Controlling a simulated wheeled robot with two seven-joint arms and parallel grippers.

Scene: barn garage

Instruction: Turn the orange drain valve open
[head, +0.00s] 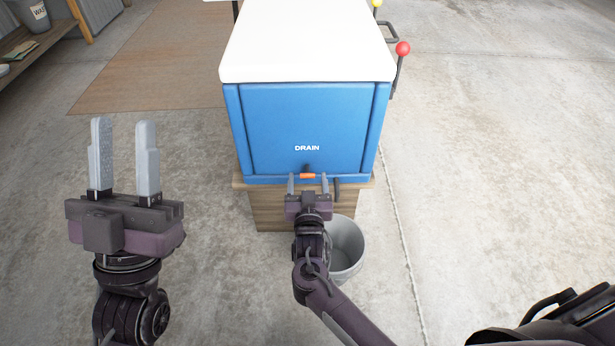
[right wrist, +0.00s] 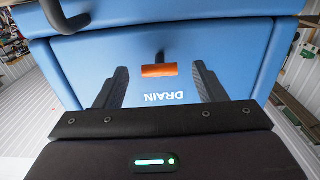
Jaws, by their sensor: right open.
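The orange drain valve (head: 307,176) is a short horizontal bar on a dark stem, low on the front of a blue cabinet (head: 260,125) under the word DRAIN. My right gripper (head: 308,184) is open in front of it, with one finger on each side. In the right wrist view the valve handle (right wrist: 159,70) lies between the spread fingers (right wrist: 160,85), with gaps on both sides. I cannot tell how far the fingertips are from the cabinet face. My left gripper (head: 124,155) is open and empty at the left, away from the cabinet.
A grey bucket (head: 347,248) stands on the floor below the valve, partly hidden by my right arm. The cabinet rests on a wooden base (head: 268,212). Levers with a red knob (head: 403,48) and a yellow knob (head: 377,3) stick out at its right side.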

